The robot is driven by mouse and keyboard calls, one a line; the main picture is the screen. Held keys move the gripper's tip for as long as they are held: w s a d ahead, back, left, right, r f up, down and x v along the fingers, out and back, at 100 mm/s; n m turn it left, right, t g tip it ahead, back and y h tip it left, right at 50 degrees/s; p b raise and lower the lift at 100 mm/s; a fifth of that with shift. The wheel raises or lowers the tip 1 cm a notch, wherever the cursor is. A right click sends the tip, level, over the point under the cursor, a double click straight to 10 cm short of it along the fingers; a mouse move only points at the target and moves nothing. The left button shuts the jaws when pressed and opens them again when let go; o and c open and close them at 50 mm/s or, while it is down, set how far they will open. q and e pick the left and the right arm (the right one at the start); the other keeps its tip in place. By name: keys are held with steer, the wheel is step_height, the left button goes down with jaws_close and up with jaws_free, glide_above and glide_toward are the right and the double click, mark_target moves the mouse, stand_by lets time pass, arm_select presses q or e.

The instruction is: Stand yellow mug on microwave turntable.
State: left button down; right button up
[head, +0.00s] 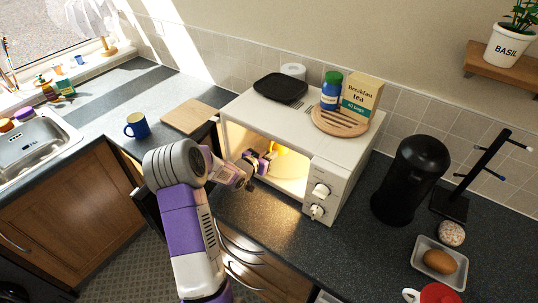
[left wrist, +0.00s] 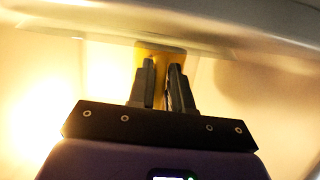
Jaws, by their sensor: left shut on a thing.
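The white microwave (head: 345,180) stands open on the counter with its inside lit. My left gripper (head: 270,158) reaches through the opening and is shut on the yellow mug (head: 284,149). The mug is mostly hidden by the gripper and the glare. In the left wrist view, the two fingers (left wrist: 167,85) close on a narrow part of the yellow mug (left wrist: 160,48). A pale, glassy edge that may be the turntable crosses the top of that view. I cannot tell whether the mug touches it. My right gripper is not in view.
On the microwave are a black tray (head: 280,87), a round wooden board (head: 340,121), a blue jar (head: 331,92) and a tea box (head: 361,96). A blue mug (head: 137,126) and a cutting board (head: 188,116) are left. A black canister (head: 408,180) stands right.

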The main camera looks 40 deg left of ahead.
arm_select(q)
steer(key=c, duration=1.5)
jaws_free()
steer(key=shift+f, duration=0.2)
steer(key=o, duration=0.4)
steer(key=shift+o, duration=0.2)
steer(key=shift+r, duration=0.15)
steer(key=shift+s+r, duration=0.2)
steer(key=shift+s, duration=0.2)
steer(key=v, duration=1.1)
steer(key=shift+s+p, duration=0.15)
steer(key=shift+p, duration=0.3)
steer(key=shift+d, duration=0.1)
